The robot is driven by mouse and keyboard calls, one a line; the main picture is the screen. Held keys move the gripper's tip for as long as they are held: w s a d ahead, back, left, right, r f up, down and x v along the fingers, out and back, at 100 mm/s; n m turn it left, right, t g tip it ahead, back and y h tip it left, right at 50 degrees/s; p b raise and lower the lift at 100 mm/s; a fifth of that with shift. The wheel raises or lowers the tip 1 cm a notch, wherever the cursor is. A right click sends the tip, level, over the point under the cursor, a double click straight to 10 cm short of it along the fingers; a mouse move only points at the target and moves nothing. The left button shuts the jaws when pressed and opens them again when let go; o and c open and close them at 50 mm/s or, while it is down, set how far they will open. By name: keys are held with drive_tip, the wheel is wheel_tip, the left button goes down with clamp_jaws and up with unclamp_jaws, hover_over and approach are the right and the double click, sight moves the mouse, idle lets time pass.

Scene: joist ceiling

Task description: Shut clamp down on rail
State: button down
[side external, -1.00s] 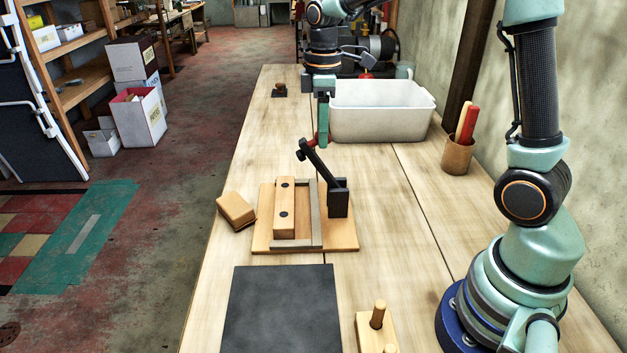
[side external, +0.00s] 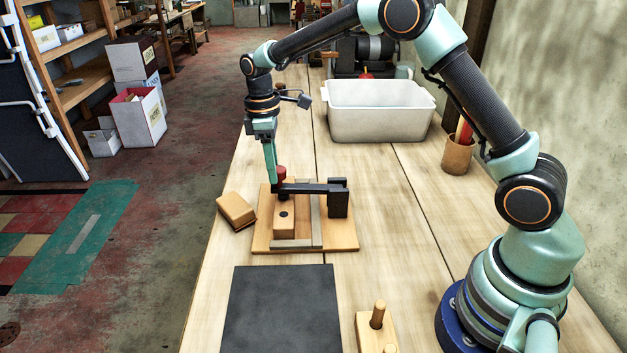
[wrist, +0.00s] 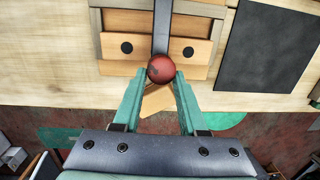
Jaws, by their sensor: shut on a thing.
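The clamp's black arm (side external: 312,188) lies level, from its black post (side external: 338,203) across to the wooden rail (side external: 284,222). Its pad end is over the rail; contact with the rail cannot be made out. My gripper (side external: 275,176) is at the arm's free end, shut on the red knob (side external: 282,174). In the wrist view the red knob (wrist: 161,69) sits between my two green fingertips. The rail (wrist: 198,52) shows there with a dark round spot on each side of the clamp arm (wrist: 162,25). The fixture's wooden base (side external: 342,238) lies flat on the bench.
A wooden block (side external: 236,210) lies left of the base near the bench edge. A black mat (side external: 283,312) and a pegged wooden piece (side external: 372,333) are in front. A white bin (side external: 380,112) and a tool cup (side external: 457,154) stand behind and right.

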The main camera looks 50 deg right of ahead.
drive_tip(key=shift+w+a+f, duration=0.1)
drive_tip(key=shift+a+f, duration=0.15)
drive_tip(key=shift+f, duration=0.25)
drive_tip(key=shift+w+a+f, duration=0.1)
drive_tip(key=shift+a+f, duration=0.15)
drive_tip(key=shift+f, duration=0.2)
drive_tip(key=shift+c, duration=2.3)
unclamp_jaws()
drive_tip(key=shift+s+d+f, duration=0.1)
drive_tip(key=shift+s+d, duration=0.05)
drive_tip(key=shift+d, duration=0.05)
drive_tip(key=shift+r, duration=0.2)
drive_tip(key=shift+w+r, duration=0.25)
drive_tip(key=shift+r, duration=0.05)
wheel_tip(320, 180, up, 11)
drive_tip(key=w, duration=0.1)
drive_tip(key=shift+a+r, duration=0.1)
